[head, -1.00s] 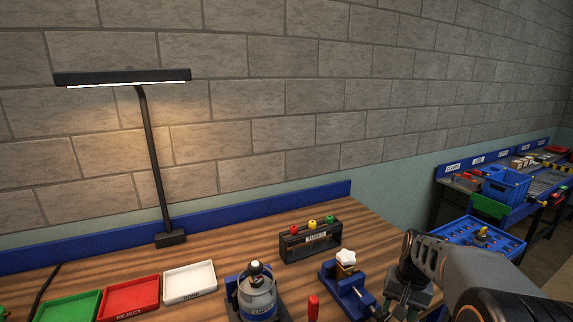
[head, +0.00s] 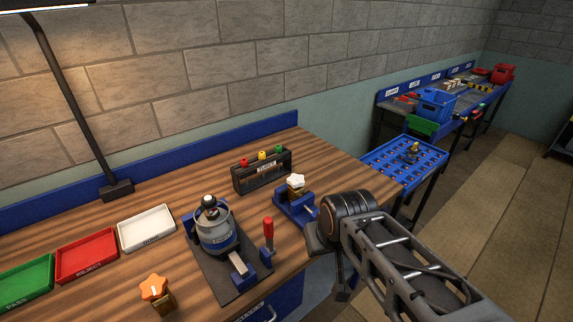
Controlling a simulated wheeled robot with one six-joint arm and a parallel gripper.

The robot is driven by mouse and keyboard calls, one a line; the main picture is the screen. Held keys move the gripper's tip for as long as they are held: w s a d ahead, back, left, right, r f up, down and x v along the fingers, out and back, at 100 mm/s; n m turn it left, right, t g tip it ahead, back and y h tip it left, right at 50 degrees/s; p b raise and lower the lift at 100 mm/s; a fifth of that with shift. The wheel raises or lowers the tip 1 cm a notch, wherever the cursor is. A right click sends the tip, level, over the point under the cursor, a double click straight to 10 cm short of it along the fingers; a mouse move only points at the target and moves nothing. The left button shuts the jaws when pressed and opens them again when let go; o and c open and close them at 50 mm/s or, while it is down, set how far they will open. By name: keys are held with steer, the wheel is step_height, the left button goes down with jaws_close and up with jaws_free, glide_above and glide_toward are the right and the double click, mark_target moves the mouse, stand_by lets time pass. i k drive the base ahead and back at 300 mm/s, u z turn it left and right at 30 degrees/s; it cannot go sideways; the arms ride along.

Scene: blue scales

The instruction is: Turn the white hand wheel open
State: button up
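The white hand wheel (head: 295,181) is a small lobed knob on top of a brass valve body (head: 296,191). The valve sits in a blue vise (head: 290,207) near the right end of the wooden bench. My gripper (head: 320,240) is at the bench's right edge, just right of and nearer than the vise, apart from the wheel. My arm's wrist covers most of it, and its fingertips do not show clearly. I cannot tell whether it is open or shut.
An orange hand wheel (head: 155,288) stands at the front. A grey canister (head: 214,232) and a red-handled clamp (head: 268,234) stand left of the vise. A black rack (head: 262,172) is behind. Trays, including a white one (head: 146,228), lie left.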

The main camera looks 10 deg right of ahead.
mark_target(295, 181)
steer(key=u, duration=0.55)
steer(key=k, duration=1.25)
steer(key=i, duration=0.45)
steer(key=z, duration=0.7)
steer(key=i, duration=1.05)
steer(key=u, duration=0.35)
